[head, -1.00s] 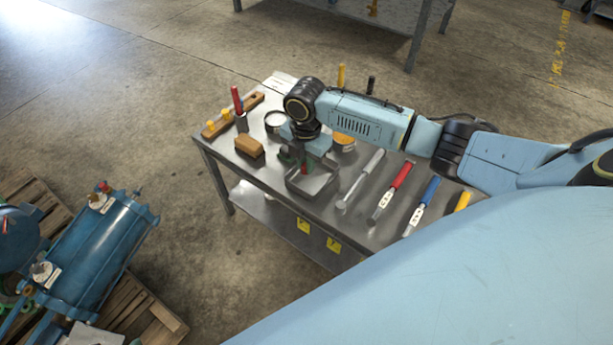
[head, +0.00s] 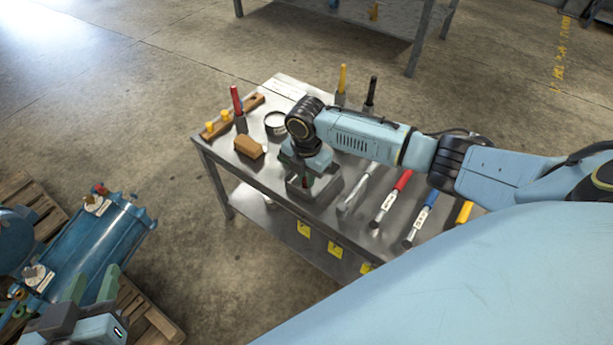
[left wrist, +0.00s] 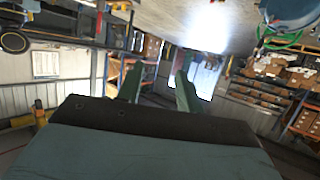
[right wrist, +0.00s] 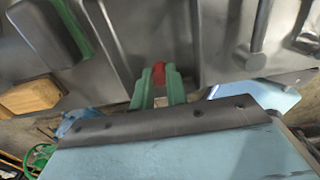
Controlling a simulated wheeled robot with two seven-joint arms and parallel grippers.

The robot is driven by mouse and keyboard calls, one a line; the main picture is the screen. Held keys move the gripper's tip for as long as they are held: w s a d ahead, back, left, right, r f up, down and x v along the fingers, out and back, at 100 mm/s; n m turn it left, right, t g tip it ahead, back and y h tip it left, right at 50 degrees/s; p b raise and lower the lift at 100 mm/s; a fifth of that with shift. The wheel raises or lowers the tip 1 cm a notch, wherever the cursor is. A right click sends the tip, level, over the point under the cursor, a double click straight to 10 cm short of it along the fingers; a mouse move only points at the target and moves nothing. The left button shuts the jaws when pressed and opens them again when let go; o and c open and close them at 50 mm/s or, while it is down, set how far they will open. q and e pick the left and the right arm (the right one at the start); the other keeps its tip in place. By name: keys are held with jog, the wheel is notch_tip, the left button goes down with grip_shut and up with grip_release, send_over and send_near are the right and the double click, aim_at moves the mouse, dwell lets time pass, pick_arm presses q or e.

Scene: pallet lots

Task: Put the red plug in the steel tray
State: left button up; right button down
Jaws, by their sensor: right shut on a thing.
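The red plug (right wrist: 158,72) shows between the green fingers of my right gripper (right wrist: 159,83), which is shut on it. In the head view my right gripper (head: 307,180) points down over the steel tray (head: 329,191), a small open grey box near the table's front edge. The plug is mostly hidden by the gripper there, and I cannot tell if it touches the tray floor. My left gripper (head: 91,290) is at the lower left of the head view, away from the table. Its two fingers stand apart and empty in the left wrist view (left wrist: 158,88).
The metal table (head: 230,167) also holds a wooden-backed brush (head: 249,147), a round tin (head: 276,122), upright yellow and black handles, and a red-handled tool (head: 391,198) and a blue-handled tool (head: 421,212) right of the tray. A blue tank (head: 95,245) on pallets stands lower left.

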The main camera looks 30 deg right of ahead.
jog(key=c, duration=1.4)
grip_release()
jog(key=shift+r, duration=0.15)
